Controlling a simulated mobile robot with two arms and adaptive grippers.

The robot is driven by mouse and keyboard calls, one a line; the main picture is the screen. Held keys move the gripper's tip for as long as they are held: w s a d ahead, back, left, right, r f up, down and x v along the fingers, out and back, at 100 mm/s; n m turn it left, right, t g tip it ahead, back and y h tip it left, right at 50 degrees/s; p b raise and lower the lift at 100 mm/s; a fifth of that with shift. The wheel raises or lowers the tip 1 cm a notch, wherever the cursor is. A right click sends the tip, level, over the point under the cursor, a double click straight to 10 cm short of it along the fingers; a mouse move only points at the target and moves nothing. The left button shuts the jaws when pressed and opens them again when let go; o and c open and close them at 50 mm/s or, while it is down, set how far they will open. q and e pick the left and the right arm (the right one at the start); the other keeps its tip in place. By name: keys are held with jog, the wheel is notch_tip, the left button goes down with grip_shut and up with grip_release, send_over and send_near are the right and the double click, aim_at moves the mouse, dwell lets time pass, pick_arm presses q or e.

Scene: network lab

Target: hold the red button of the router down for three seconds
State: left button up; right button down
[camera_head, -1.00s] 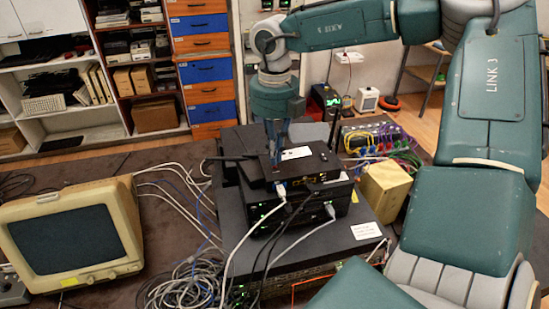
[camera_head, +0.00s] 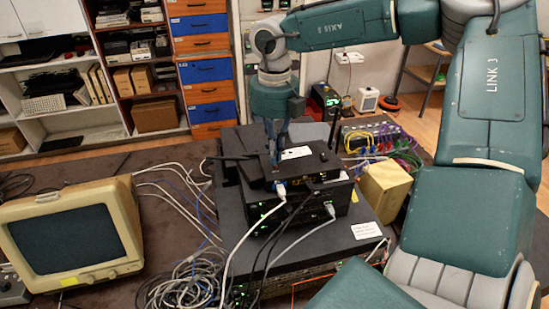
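The router (camera_head: 313,165) is a flat black box with a white label on top, stacked on other black units in the middle of the table. Cables are plugged into its front. My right gripper (camera_head: 274,155) points straight down at the router's top, left of the label. Its fingertips look close together and at or very near the surface; contact is not clear. The red button cannot be made out; the gripper may cover it. My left gripper is not in view.
An old beige monitor (camera_head: 75,235) stands at the left. Tangled grey cables (camera_head: 185,285) lie in front of the stack. A cardboard-coloured box (camera_head: 386,188) and a unit with coloured cables (camera_head: 370,138) are at the right. An antenna (camera_head: 334,127) stands behind the router.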

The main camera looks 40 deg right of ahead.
jog(key=shift+f+b, duration=0.7)
jog(key=shift+b, duration=0.15)
dwell(0.9)
dwell(3.9)
jog(key=shift+r+p, duration=1.2)
jog(key=shift+r, duration=1.35)
